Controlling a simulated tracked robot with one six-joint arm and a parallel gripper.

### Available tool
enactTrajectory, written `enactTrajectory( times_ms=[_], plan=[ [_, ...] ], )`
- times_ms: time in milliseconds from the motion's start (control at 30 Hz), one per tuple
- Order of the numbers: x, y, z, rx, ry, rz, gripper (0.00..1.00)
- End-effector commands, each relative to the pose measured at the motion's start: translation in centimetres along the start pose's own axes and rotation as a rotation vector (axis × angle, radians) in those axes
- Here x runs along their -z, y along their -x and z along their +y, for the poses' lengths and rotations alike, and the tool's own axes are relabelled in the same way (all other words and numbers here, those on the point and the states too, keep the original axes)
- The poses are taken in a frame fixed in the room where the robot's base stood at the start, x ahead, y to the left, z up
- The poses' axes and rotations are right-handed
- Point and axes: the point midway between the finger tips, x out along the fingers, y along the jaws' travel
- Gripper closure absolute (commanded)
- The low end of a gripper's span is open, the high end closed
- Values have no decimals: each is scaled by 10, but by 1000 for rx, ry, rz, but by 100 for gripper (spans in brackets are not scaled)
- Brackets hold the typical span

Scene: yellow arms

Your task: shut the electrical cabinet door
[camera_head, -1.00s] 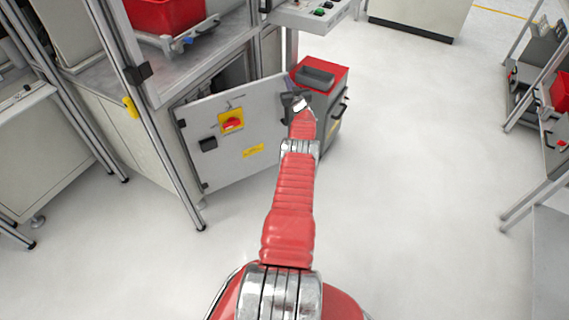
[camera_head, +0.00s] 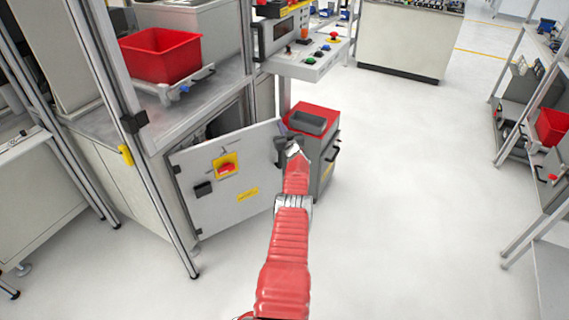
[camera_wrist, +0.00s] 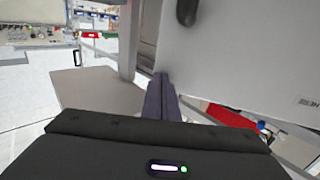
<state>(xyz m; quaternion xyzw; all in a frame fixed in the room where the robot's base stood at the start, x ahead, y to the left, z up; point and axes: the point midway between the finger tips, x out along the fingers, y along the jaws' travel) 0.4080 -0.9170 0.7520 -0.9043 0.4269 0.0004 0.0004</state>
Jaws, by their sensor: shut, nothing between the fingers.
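The electrical cabinet door (camera_head: 215,205) is a light grey panel with a yellow and red switch (camera_head: 226,167), a dark latch and a yellow label. It stands open, swung out from the cabinet (camera_head: 120,185), and the dark opening (camera_head: 222,122) shows above and behind it. My gripper (camera_head: 281,146) is at the door's right, free edge, with its fingers shut and empty. In the wrist view the dark fingers (camera_wrist: 161,98) lie close beside the edge of the pale door panel (camera_wrist: 245,60). I cannot tell whether they touch it.
A red-topped grey tool cabinet (camera_head: 325,140) stands just behind my gripper. A metal frame post (camera_head: 150,180) rises in front of the cabinet. A control panel (camera_head: 310,58) juts out above. Shelving (camera_head: 530,130) stands at right; the floor between is clear.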

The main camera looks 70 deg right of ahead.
Motion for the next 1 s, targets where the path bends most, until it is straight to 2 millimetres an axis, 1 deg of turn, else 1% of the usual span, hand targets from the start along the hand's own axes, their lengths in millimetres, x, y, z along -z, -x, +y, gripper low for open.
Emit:
enactTrajectory(
  times_ms=[467,767,1000],
  plan=[
    [-1,9,1,4,-2,-2,100],
    [0,19,1,0,-2,-1,100],
    [0,31,2,-3,0,-1,100]
  ],
)
